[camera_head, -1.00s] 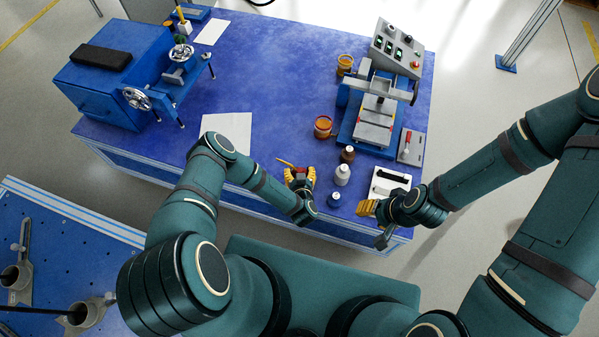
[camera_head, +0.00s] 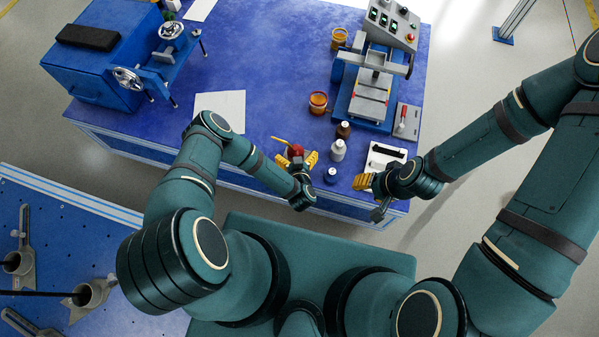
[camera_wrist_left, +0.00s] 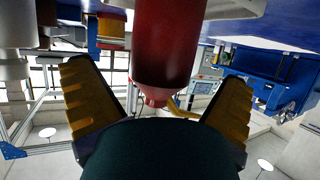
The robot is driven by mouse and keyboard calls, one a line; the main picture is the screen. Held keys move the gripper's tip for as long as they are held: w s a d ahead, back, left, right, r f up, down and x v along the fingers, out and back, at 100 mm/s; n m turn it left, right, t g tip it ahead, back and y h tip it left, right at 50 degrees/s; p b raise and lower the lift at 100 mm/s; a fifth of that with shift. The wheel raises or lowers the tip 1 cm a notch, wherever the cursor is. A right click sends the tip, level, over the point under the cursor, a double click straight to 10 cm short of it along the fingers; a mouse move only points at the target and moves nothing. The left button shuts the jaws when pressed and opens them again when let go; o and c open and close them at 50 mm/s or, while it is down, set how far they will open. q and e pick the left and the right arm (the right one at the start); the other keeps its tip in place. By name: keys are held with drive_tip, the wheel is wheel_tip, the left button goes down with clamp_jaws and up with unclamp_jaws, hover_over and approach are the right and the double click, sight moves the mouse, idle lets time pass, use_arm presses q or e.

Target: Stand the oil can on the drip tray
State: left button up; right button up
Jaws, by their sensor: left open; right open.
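The red oil can (camera_head: 295,151) with its yellow spout (camera_head: 280,140) is at the front of the blue bench. My left gripper (camera_head: 297,160) is open around it, with one yellow finger on each side. In the left wrist view the red can (camera_wrist_left: 166,45) is between the two spread fingers, with visible gaps on both sides. I cannot tell whether its base rests on the bench. My right gripper (camera_head: 363,182) is open and empty near the front right edge. A white tray-like piece with a black part (camera_head: 373,162) lies at the front right; I cannot tell whether it is the drip tray.
A grey-and-blue machine (camera_head: 369,97) is further right. A white sheet (camera_head: 220,110) lies left; the bench middle is clear.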

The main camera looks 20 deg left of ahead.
use_arm(q)
drive_tip(key=f+p+v, duration=0.1)
drive_tip(key=p+v, duration=0.1)
drive_tip(key=v, duration=0.8)
drive_tip(key=w+d+r+m+g+h, duration=0.1)
drive_tip(key=w+r+m+g+h, duration=0.25)
drive_tip(key=r+h, duration=0.4)
drive_tip(key=s+r+n+g+h, duration=0.1)
drive_tip(key=s+r+g, duration=0.6)
drive_tip(key=r, duration=0.6)
drive_tip(key=shift+s+a, duration=0.35)
drive_tip(key=shift+s, duration=0.75)
drive_tip(key=shift+r+g, duration=0.1)
drive_tip(key=shift+g, duration=0.15)
